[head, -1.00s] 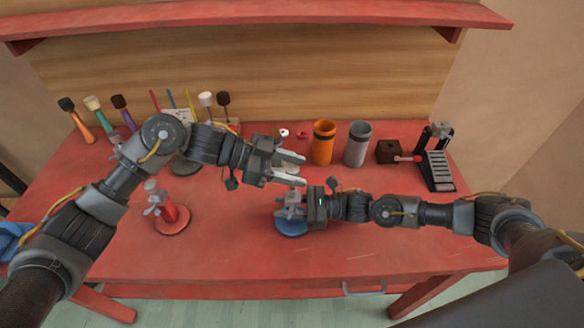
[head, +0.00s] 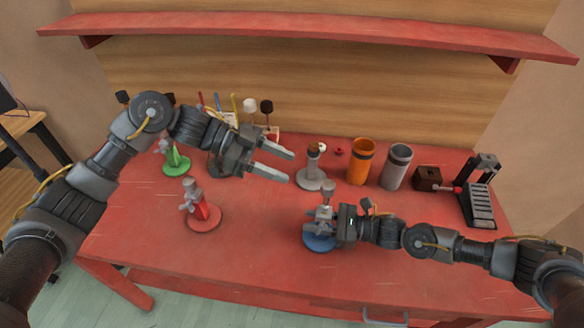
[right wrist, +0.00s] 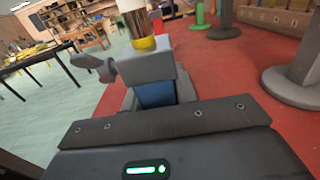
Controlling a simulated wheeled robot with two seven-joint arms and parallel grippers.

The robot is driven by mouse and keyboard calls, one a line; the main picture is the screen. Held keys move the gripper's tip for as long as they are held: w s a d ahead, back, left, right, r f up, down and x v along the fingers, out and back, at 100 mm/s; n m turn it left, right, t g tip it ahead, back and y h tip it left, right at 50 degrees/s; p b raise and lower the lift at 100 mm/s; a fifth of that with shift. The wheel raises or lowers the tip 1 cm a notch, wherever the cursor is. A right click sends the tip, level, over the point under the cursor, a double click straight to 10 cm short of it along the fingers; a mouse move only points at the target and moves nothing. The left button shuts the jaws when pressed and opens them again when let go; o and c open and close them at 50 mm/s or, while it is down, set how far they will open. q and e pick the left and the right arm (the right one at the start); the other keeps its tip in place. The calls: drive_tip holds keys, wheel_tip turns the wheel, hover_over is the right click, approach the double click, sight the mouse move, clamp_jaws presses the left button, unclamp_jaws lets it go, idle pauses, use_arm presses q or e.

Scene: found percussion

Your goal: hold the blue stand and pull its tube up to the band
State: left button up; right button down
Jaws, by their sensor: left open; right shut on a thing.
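The blue stand (head: 319,243) stands upright on its round base near the front of the red table. My right gripper (head: 324,222) is shut on it from the right, below its grey collar. In the right wrist view the blue post (right wrist: 156,94) shows under the grey collar (right wrist: 146,68), which has a wing knob (right wrist: 106,70) at the left. A tube (right wrist: 138,22) rises from the collar, with a yellow band (right wrist: 141,44) close above the collar; its top is cut off. My left gripper (head: 287,166) is open and empty, up and left of the blue stand, apart from it.
A red stand (head: 204,214) and a green stand (head: 176,163) are at the left, a grey stand (head: 314,178) behind. An orange cup (head: 360,162), a grey cup (head: 396,167), a brown block (head: 427,178) and a ridged black device (head: 480,203) stand back right. The front middle table is clear.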

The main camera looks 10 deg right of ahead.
idle(0.3)
drive_tip(key=c, duration=1)
unclamp_jaws()
